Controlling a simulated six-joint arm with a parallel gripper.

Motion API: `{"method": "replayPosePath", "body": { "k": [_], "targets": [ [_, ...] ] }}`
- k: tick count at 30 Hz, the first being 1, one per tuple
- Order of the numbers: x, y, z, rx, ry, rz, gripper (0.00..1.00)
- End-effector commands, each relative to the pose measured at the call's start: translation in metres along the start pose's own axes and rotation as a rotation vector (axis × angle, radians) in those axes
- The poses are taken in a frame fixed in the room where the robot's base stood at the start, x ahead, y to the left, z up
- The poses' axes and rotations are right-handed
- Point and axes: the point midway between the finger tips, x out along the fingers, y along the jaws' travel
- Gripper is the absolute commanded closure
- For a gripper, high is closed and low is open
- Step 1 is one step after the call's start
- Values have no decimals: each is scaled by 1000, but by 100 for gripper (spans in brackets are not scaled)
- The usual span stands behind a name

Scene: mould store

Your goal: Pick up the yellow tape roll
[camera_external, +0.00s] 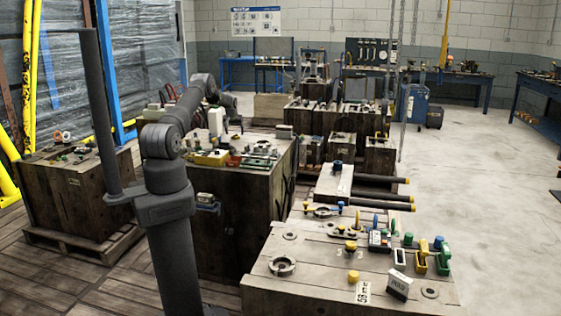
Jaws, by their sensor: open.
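My arm reaches from the front left to the middle crate, with my gripper (236,122) over the far part of its top. The gripper is small and dark here, with its jaws open, and I see nothing held in it. I cannot surely make out the yellow tape roll. A small round yellow piece (353,276) lies on the near crate top, far to the right of my gripper and apart from it. Another yellow and dark round piece (350,247) stands behind it. A yellow tray (210,158) is on the middle crate, nearer than my gripper.
The middle crate (238,200) carries several fittings and a white block (216,122). The near crate (300,262) holds metal rings, yellow and green blocks and a label card (398,286). Dark bars (375,198) lie between crates. Chains (402,90) hang behind. Floor at right is clear.

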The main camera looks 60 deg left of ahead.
Motion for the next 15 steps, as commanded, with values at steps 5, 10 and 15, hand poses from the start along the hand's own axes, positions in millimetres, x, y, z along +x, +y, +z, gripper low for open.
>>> {"method": "replayPosePath", "body": {
  "k": [5,10,15],
  "targets": [
    [21,0,-2,0,1,0,24],
    [29,0,-2,-1,1,0,24],
    [29,0,-2,0,1,0,24]
  ]
}}
